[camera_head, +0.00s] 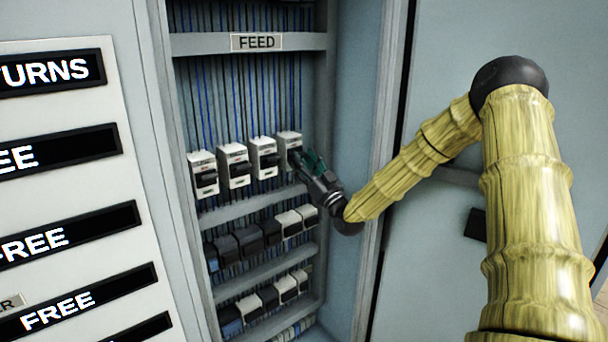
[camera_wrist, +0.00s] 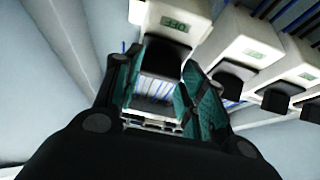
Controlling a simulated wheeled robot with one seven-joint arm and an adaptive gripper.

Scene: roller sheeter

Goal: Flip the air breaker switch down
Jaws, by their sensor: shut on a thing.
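The air breaker (camera_head: 289,140) is the rightmost white unit in the upper row of the open cabinet. In the wrist view its white body (camera_wrist: 175,20) shows a small green display, with a black switch (camera_wrist: 165,55) below it. My gripper (camera_head: 302,160) reaches in from the right, touching the front of this breaker. In the wrist view its green-padded fingers (camera_wrist: 160,88) stand on both sides of the black switch and are shut on it. The head view hides most of the switch behind the gripper.
More breakers (camera_head: 234,165) stand in a row to the left, under a FEED label (camera_head: 256,42). Rows of smaller switches (camera_head: 262,235) sit below. The cabinet's right side wall (camera_head: 350,110) is close to my gripper. A panel with labels (camera_head: 70,240) is at left.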

